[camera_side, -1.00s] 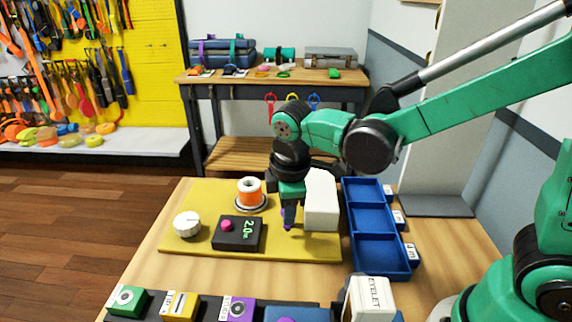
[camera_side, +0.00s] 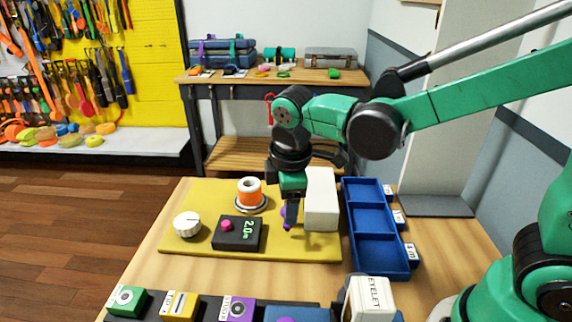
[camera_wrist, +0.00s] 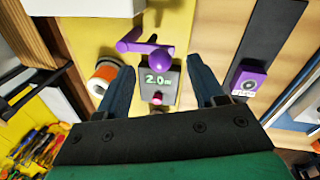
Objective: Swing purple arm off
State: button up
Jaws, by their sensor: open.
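The purple arm shows in the wrist view as a bar with a round purple knob (camera_wrist: 161,59), on the far side of the black box reading 2.0 m. In the side view only small purple parts (camera_side: 284,213) show beside my fingers, in front of the white block (camera_side: 320,199); the rest is hidden. My gripper (camera_side: 290,224) points down there. In the wrist view my gripper (camera_wrist: 163,68) is open, its dark blue fingers apart with the knob between their lines. I cannot tell whether they touch it.
The yellow board (camera_side: 205,200) also carries a white dial (camera_side: 187,224), an orange spool (camera_side: 249,192) and the black display box (camera_side: 238,234) with a pink button. A blue three-compartment tray (camera_side: 372,222) stands to the right. Colored boxes line the front edge.

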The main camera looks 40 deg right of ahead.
jog(key=shift+s+a+r, duration=0.1)
jog(key=shift+s+r, duration=0.1)
jog(key=shift+r, duration=0.75)
jog(key=shift+s+a+r, duration=0.1)
jog(key=shift+s+r, duration=0.05)
jog(key=shift+r, duration=0.75)
jog(key=s+d+m+t+y, duration=0.1)
jog(key=s+d+m+t, duration=0.3)
jog(key=m, duration=0.7)
jog(key=shift+s+d+f+t, duration=0.15)
jog(key=shift+s+d+t, duration=0.25)
jog(key=shift+d+t, duration=0.55)
